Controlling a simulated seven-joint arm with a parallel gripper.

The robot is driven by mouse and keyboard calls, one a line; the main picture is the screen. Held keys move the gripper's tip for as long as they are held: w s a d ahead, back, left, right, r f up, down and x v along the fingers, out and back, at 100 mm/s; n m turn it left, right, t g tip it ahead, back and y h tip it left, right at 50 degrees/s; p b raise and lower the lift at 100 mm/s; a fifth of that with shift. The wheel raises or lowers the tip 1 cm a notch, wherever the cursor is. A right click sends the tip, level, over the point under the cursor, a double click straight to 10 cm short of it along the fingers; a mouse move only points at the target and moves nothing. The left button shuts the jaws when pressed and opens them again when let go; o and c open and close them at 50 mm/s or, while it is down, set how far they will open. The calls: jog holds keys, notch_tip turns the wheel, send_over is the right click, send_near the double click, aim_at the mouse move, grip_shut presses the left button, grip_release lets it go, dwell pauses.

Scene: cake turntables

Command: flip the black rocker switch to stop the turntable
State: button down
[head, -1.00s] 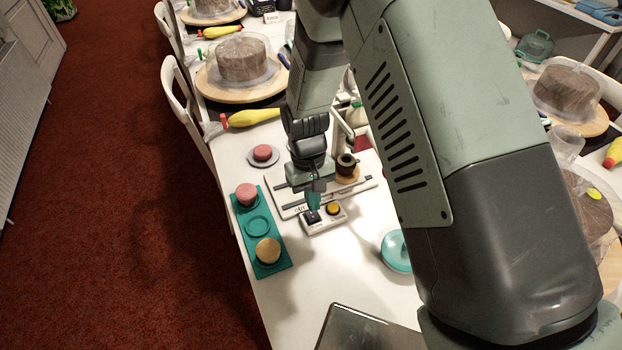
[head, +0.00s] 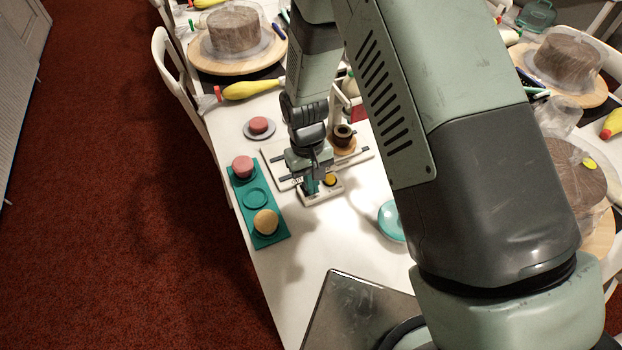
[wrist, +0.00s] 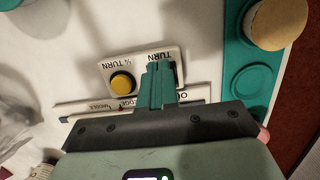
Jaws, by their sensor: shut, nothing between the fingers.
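The small white control box (head: 318,196) sits on the white table, with a round yellow button (head: 330,179) on its right half. In the wrist view the box's printed panel (wrist: 113,66) and yellow button (wrist: 123,82) show clearly. My gripper (head: 310,187) is shut and empty. Its teal fingers (wrist: 160,72) reach down over the other half of the box, beside the button. The black rocker switch is hidden behind the fingers in both views, so contact and its position cannot be told. A dark brown cup-like piece (head: 343,133) stands on a small round wooden base behind the box.
A teal tray (head: 255,196) with pink and tan round pieces lies left of the box. A pink piece on a grey plate (head: 259,128) is behind it. A teal bowl (head: 391,222) stands to the right. Covered cakes on wooden boards (head: 240,59) stand farther back.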

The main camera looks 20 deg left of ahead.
jog(key=shift+s+d+f, duration=0.35)
jog(key=shift+d+f, duration=0.1)
jog(key=shift+f, duration=0.2)
jog(key=shift+w+a+r, duration=0.15)
jog(key=shift+w+a, duration=0.35)
jog(key=shift+w, duration=0.05)
jog(key=shift+r, duration=0.15)
notch_tip(320, 180, up, 14)
jog(key=s+d, duration=0.2)
jog(key=shift+s+r, duration=0.2)
jog(key=shift+r, duration=0.05)
jog(key=shift+d, duration=0.1)
jog(key=w+d+r+m+t+y, duration=0.1)
jog(key=d+r+m, duration=0.1)
jog(key=d+r, duration=0.55)
jog(key=d+r+m+t, duration=0.2)
jog(key=d+r, duration=0.3)
jog(key=r, duration=0.5)
jog(key=s+d+r+m+t, duration=0.4)
jog(key=s+d+r, duration=0.5)
jog(key=s+d, duration=0.2)
jog(key=shift+s+d+r+m, duration=0.2)
jog(key=shift+s+d+m, duration=0.1)
jog(key=shift+d, duration=0.1)
